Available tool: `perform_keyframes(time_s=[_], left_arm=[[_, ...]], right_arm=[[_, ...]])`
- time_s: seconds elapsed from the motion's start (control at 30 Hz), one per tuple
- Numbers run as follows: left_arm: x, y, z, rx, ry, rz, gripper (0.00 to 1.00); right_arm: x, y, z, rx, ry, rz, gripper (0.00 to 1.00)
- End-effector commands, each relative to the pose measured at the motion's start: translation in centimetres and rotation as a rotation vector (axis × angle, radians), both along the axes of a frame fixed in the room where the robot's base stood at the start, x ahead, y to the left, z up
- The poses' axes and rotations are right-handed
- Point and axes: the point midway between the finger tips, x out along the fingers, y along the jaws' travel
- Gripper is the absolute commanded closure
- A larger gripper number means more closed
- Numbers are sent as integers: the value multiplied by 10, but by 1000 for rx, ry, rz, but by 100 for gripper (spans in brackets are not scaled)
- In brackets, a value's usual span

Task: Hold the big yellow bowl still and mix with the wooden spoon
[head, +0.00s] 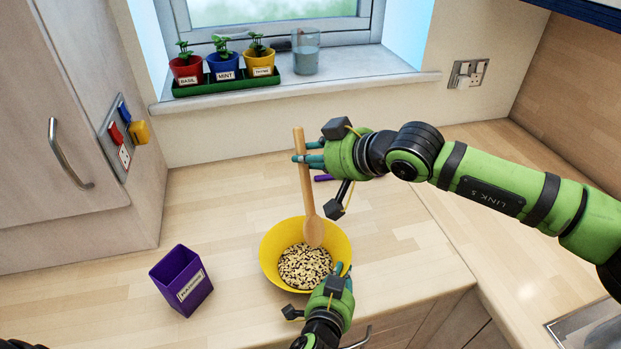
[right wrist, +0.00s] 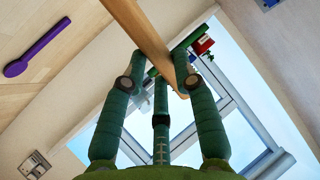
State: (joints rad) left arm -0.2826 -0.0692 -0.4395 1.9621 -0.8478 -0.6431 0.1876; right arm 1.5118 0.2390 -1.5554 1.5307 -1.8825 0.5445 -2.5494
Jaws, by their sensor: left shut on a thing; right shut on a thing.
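The big yellow bowl (head: 274,243) stands on the worktop with a pale and dark speckled mix (head: 305,268) in it. My left gripper (head: 341,273) is shut on the bowl's near right rim. My right gripper (head: 303,158) is shut on the wooden spoon (head: 306,190) near the top of its handle, above and behind the bowl. The spoon is nearly upright, head down, over the bowl's far inner side; I cannot tell if its head touches the mix. In the right wrist view the spoon's handle (right wrist: 142,40) passes between the green fingers (right wrist: 160,75).
A purple labelled box (head: 182,281) stands left of the bowl. A purple spoon (right wrist: 38,47) lies on the worktop behind, mostly hidden in the head view. Potted herbs (head: 222,65) and a glass (head: 305,50) stand on the windowsill. The worktop right of the bowl is clear.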

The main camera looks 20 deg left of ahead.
Motion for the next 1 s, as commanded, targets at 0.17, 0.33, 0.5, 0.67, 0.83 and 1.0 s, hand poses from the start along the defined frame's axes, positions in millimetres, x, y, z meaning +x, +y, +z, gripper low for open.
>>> perform_keyframes(time_s=[0.17, 0.33, 0.5, 0.67, 0.83, 1.0], left_arm=[[0, 1, -1, 1, 3, 1, 100], [0, 1, -1, 1, 3, 1, 100], [0, 1, -1, 1, 3, 1, 87], [0, 0, -1, 1, 2, 1, 63], [0, 0, 0, 1, 1, 0, 63], [-7, 0, 1, 0, 1, 0, 63]], right_arm=[[0, 0, 0, 0, 1, -1, 100], [0, 0, 0, 0, 1, -1, 100], [0, 0, 0, 0, 1, -1, 100], [0, 0, 0, 0, 1, -1, 100], [0, 0, 0, 0, 1, -1, 100], [0, 0, 0, 0, 1, -1, 100]])
